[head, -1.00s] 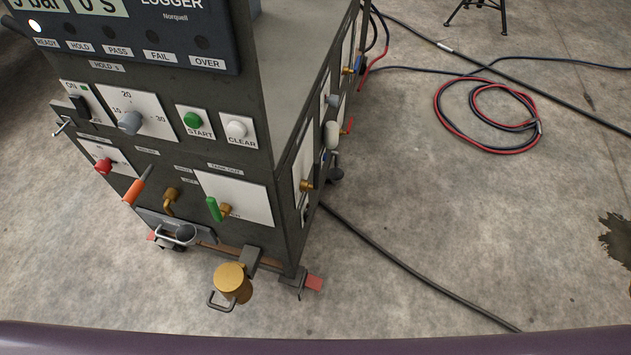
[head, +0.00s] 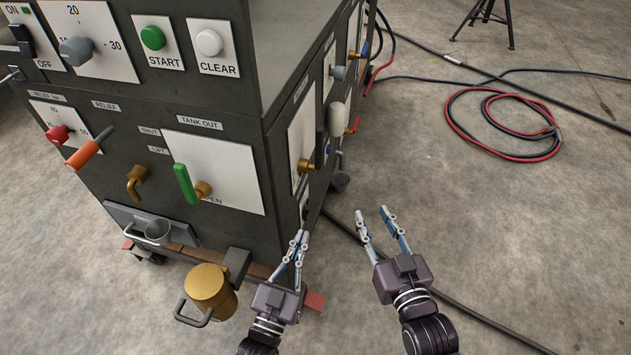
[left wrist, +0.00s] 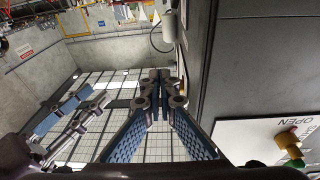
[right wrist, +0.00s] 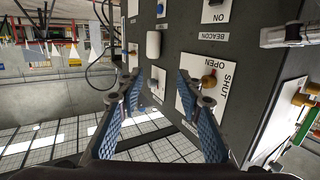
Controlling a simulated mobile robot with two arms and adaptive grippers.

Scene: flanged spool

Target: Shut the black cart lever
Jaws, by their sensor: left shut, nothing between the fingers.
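The black lever (head: 321,141) looks like a dark upright handle on a brass stem (head: 306,166), on a white plate on the cart's right side. It is seen nearly edge-on. The plate shows in the right wrist view with OPEN and SHUT labels and a brass fitting (right wrist: 209,80); I cannot make out the handle there. My left gripper (head: 300,238) is shut and empty, low by the cart's front right corner. My right gripper (head: 373,212) is open and empty, right of the cart side and apart from the lever.
The cart front carries a green TANK OUT lever (head: 184,183), an orange lever (head: 89,148) and a brass cylinder (head: 209,289) projecting low.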

